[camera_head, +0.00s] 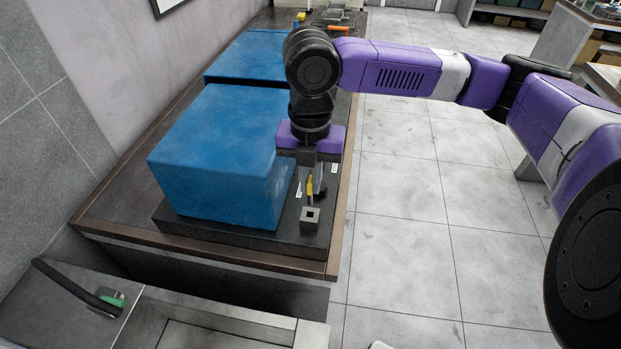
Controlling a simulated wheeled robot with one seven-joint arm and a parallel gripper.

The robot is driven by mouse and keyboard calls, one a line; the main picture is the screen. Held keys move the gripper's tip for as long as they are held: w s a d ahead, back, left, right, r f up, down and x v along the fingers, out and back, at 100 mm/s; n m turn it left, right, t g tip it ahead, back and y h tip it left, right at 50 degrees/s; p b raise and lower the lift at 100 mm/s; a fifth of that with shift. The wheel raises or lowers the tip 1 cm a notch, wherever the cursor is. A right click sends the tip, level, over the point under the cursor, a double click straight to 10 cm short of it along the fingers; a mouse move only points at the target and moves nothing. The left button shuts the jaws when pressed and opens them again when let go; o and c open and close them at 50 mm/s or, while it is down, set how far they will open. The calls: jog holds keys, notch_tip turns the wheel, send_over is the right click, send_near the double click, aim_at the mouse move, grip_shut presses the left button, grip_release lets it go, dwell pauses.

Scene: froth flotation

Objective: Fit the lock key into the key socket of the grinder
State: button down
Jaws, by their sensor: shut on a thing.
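The grinder is a large blue box (215,150) on a dark base plate (235,236) on the bench. The key socket (311,219) is a small grey square block with a dark square hole, on the base plate at the box's right front corner. My gripper (311,183) points down just behind the socket and is shut on the lock key (309,188), a small piece showing yellow. The key is above and behind the socket hole, apart from it as far as I can tell. Its lower end is small and partly hidden by the fingers.
A second blue box (248,56) stands farther back on the bench (110,205). An orange-handled item (329,28) lies at the far end. A sink (215,335) with a black tap (75,285) is in front. Open tiled floor (405,210) lies to the right.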

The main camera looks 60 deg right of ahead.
aim_at(310, 204)
jog(key=shift+f+b, duration=2.7)
jog(key=shift+f, duration=1.05)
jog(key=c, duration=1.4)
grip_release()
jog(key=shift+r, duration=0.1)
jog(key=shift+r, duration=3.9)
jog(key=shift+s, duration=0.1)
